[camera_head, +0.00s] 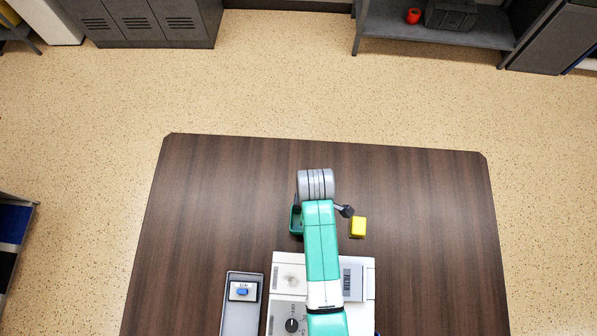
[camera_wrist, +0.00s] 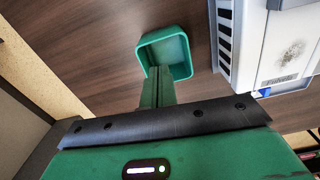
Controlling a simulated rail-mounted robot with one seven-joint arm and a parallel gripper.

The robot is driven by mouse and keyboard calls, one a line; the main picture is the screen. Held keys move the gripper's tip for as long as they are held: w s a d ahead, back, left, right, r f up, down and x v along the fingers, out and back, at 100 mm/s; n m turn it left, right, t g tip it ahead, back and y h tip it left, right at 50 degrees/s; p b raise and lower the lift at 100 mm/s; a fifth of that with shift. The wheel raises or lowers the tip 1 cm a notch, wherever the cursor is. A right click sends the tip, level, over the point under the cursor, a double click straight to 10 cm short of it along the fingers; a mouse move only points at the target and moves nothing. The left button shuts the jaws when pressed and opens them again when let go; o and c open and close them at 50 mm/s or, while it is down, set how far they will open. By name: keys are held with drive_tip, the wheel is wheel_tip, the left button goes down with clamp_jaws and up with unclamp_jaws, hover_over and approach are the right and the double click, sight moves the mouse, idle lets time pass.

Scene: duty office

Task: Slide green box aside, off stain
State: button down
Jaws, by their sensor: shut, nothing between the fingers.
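A small green open-topped box (camera_head: 295,222) stands on the dark wooden table, left of my arm and partly hidden by it. In the wrist view the box (camera_wrist: 184,57) is just beyond the fingertips. My gripper (camera_wrist: 159,70) is shut and empty, its fingertips at the box's near wall; I cannot tell whether they touch it. A grey-brown stain (camera_wrist: 290,53) shows on the white machine's top beside the box; it also shows faintly in the head view (camera_head: 291,281). The box stands apart from this smudge. Any mark under the box is hidden.
The white machine (camera_head: 283,261) stands at the near middle, partly under my arm. A yellow block (camera_head: 358,227) lies right of the arm. A grey tray (camera_head: 238,325) holding a card and a blue item is at the near left. The table's (camera_head: 220,190) left, right and far areas are clear.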

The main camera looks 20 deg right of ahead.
drive_tip(key=b, duration=0.3)
approach(297, 221)
drive_tip(key=d+f, duration=0.1)
drive_tip(key=f, duration=0.1)
drive_tip(key=s+d+f, duration=0.1)
drive_tip(key=f, duration=0.1)
drive_tip(key=d+f, duration=0.1)
drive_tip(key=f, duration=0.1)
drive_tip(key=shift+s+d, duration=0.2)
drive_tip(key=shift+s, duration=0.1)
drive_tip(key=a, duration=0.1)
drive_tip(key=w+a, duration=0.1)
drive_tip(key=shift+w+a+r+p, duration=0.2)
drive_tip(key=shift+a+r+p, duration=0.1)
drive_tip(key=shift+r+p, duration=0.1)
drive_tip(key=shift+w+a, duration=0.2)
drive_tip(key=shift+a, duration=0.25)
